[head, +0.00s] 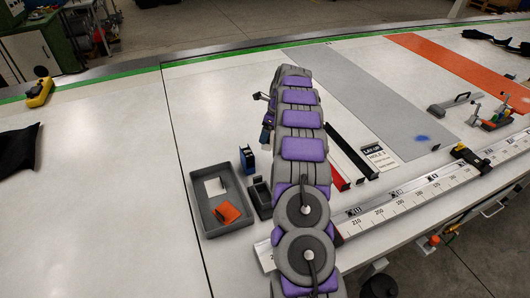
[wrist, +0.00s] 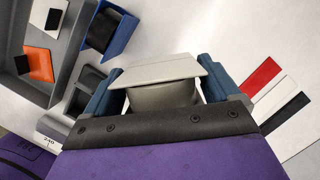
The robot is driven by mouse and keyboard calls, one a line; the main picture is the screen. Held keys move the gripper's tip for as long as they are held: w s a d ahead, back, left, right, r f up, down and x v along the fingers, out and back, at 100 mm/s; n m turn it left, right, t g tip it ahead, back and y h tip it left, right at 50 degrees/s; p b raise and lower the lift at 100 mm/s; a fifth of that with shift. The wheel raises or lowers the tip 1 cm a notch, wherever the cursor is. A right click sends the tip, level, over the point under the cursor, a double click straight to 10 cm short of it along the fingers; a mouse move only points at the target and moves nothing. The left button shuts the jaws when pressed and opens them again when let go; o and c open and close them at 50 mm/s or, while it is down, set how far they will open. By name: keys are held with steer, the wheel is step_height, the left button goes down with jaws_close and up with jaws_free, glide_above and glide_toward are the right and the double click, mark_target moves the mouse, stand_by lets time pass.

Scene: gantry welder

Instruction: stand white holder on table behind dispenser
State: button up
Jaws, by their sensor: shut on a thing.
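The white holder (wrist: 158,73) shows in the wrist view as a pale flat plate over a rounded grey-white body. My gripper (wrist: 161,88) is shut on it, with one blue finger on each side. In the head view my arm hides the holder, and only part of my gripper (head: 266,132) shows at the arm's left edge. I cannot tell whether the holder touches the table. A blue box with a dark inside, possibly the dispenser (head: 247,158), stands left of my gripper. It also shows in the wrist view (wrist: 122,37) at upper left of the holder.
A grey tray (head: 207,225) with an orange and a white piece lies left of the blue box. A dark container (head: 262,198) stands beside it. Red, white and black strips (head: 349,150) lie right of my arm. The left table is mostly clear.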

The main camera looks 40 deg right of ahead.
step_height(320, 180, down, 6)
steer(key=shift+d+f+b, duration=0.1)
steer(key=shift+d+b, duration=0.05)
steer(key=shift+b, duration=0.35)
step_height(320, 180, down, 3)
steer(key=shift+f, duration=0.1)
steer(key=o, duration=0.9)
